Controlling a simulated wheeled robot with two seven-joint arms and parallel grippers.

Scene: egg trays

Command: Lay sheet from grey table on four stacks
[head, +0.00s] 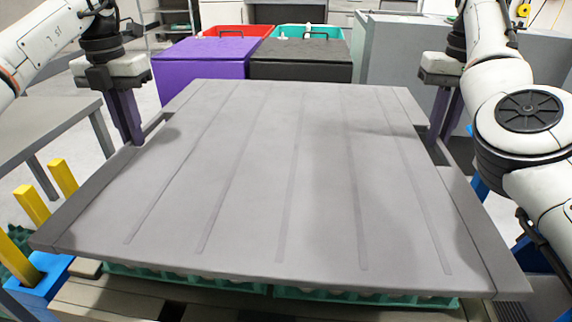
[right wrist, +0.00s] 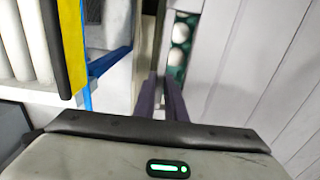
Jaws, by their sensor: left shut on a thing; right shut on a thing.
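A large flat grey sheet (head: 290,180) with several grooves lies level across the middle of the head view. My left gripper (head: 131,140) is shut on its left edge at a notch. My right gripper (head: 436,138) is shut on its right edge at a notch. In the right wrist view the right fingers (right wrist: 165,100) are close together beside the pale sheet (right wrist: 245,70). Green egg trays (head: 365,297) show under the sheet's near edge, and one with white eggs (right wrist: 179,48) shows in the right wrist view. The sheet hides most of the stacks; I cannot tell whether it touches them.
A wooden pallet (head: 110,300) lies under the trays. A grey table (head: 40,125) stands at the left. Blue-based yellow posts (head: 30,205) stand at the near left. Purple (head: 207,60) and dark (head: 300,62) boxes stand beyond the sheet. A grey cabinet (head: 400,50) is behind, right.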

